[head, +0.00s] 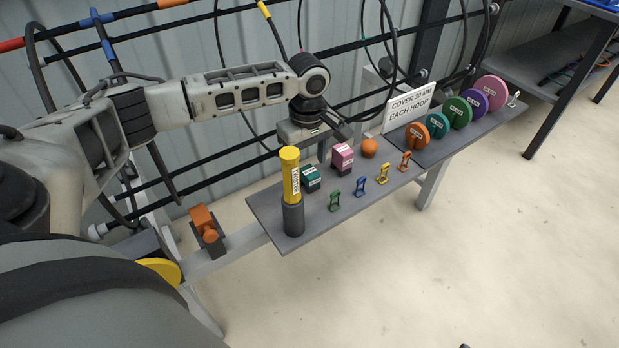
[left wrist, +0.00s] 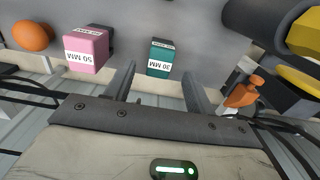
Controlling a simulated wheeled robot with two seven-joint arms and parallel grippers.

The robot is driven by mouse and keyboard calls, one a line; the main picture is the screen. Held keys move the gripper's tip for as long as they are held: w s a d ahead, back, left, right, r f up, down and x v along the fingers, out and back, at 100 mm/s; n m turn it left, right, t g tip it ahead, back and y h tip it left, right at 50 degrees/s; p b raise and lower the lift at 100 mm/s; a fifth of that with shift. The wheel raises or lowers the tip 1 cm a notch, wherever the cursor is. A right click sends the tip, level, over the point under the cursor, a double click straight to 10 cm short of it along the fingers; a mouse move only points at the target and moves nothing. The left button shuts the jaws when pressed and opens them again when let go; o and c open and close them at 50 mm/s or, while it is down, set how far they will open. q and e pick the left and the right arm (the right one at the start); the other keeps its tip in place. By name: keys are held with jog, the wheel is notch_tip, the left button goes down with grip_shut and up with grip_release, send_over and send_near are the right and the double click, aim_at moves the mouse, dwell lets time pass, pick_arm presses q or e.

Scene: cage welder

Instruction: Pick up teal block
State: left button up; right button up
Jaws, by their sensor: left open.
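The teal block (head: 311,178), labelled 30 MM in the left wrist view (left wrist: 160,57), stands on the grey shelf (head: 330,212) behind the yellow-topped cylinder. My left gripper (head: 333,138) is above the back edge of the shelf, near the teal and pink blocks. In the left wrist view its two fingers (left wrist: 159,72) are spread apart and empty. The teal block shows in the gap between them, just beyond the tips and apart from them.
The pink block (head: 342,158), labelled 50 MM, and an orange ball (head: 369,148) stand to the right of the teal block. The tall yellow cylinder (head: 290,175) stands close on its left. Several small coloured clips line the front. Black rails and cables (head: 230,95) run behind.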

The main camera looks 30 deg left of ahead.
aim_at(310, 172)
pick_arm(q)
jog(key=f, duration=0.4)
jog(key=shift+d+f+b, duration=0.25)
jog(key=shift+f+b, duration=0.15)
jog(key=c, duration=1)
